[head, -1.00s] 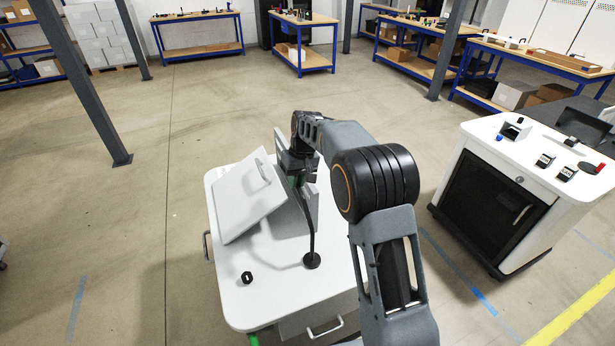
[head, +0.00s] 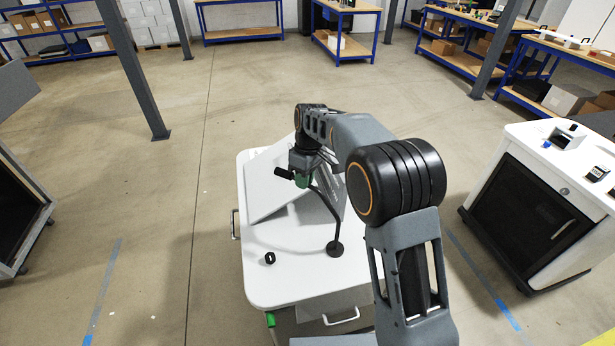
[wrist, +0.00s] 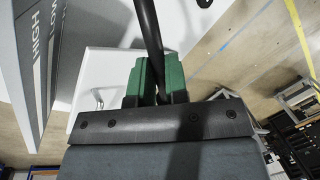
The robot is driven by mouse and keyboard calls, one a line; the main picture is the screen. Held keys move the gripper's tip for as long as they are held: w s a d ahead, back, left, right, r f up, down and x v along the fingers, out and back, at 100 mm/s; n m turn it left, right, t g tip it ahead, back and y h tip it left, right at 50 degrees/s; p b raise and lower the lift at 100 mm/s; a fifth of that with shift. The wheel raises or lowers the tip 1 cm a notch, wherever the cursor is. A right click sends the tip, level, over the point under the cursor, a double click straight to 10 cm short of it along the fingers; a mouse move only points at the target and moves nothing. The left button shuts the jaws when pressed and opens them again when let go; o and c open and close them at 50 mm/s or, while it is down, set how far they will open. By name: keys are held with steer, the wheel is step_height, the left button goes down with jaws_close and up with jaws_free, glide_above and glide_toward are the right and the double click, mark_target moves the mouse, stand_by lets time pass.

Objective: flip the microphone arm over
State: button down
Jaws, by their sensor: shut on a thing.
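The black microphone arm is a thin bent tube (head: 326,204) that rises from a round base (head: 335,249) on a white cart top (head: 290,278). A dark microphone-like end (head: 284,174) points left beside my gripper (head: 304,181). My gripper's green fingers are shut on the tube near its upper part. In the wrist view the tube (wrist: 149,30) runs between the green fingers (wrist: 157,78). The exact contact is partly hidden by the gripper body.
A slanted light panel (head: 265,190) stands close behind and left of my gripper; the wrist view shows a grey face marked HIGH and LOW (wrist: 40,60). A small black ring-like part (head: 269,258) lies on the cart. Another white cart (head: 530,205) stands right, with floor between.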

steer(key=shift+s+a+n, duration=0.15)
steer(key=shift+s+n, duration=0.05)
steer(key=shift+n, duration=0.1)
steer(key=c, duration=1.1)
jaws_free()
steer(key=r, duration=0.4)
steer(key=w+d+r, duration=0.1)
steer(key=r, duration=0.4)
steer(key=w+r, duration=0.1)
steer(key=r, duration=0.3)
steer(key=shift+w+d+r, duration=0.15)
steer(key=shift+d+r, duration=0.05)
steer(key=shift+r, duration=0.1)
